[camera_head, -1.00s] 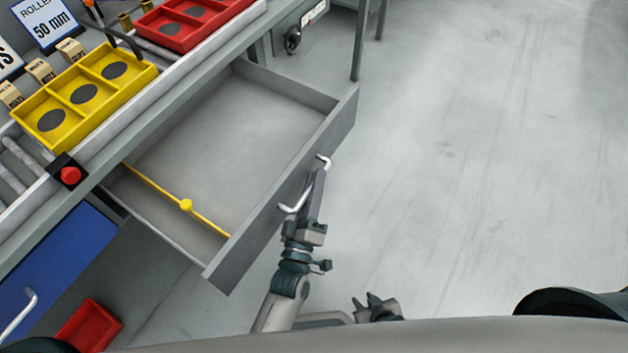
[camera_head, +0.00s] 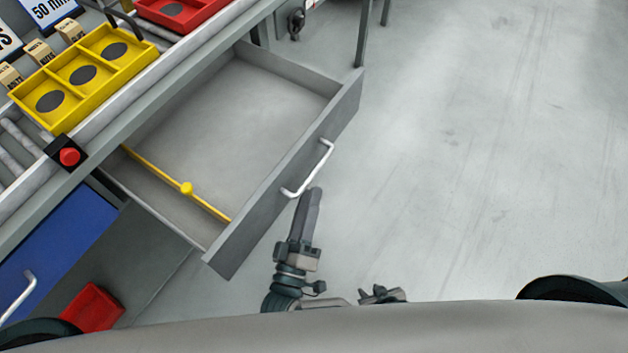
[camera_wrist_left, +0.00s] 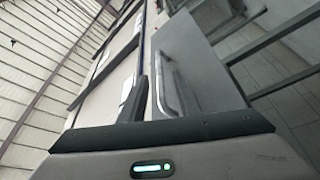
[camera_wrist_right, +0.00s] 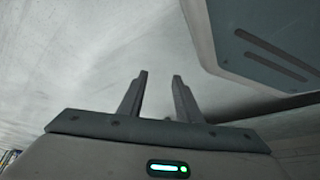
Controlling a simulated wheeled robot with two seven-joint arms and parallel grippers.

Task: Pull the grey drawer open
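The grey drawer (camera_head: 285,185) stands far out from under the bench, its inside showing. A yellow rod with a knob (camera_head: 186,188) lies along its left side. Its pale bar handle (camera_head: 310,168) is on the front panel and is free; it also shows in the left wrist view (camera_wrist_left: 166,82). My left gripper (camera_head: 314,192) is just in front of the handle, apart from it. One dark finger stands out in the left wrist view, spread from the middle; the other is hard to make out. My right gripper (camera_wrist_right: 158,78) is open and empty, low over the floor.
A blue drawer front (camera_head: 55,250) is left of the grey drawer, with a red bin (camera_head: 95,307) on the floor below. Yellow (camera_head: 132,62) and red (camera_head: 205,15) trays stand on the bench by a red button (camera_head: 69,156). The floor at right is clear.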

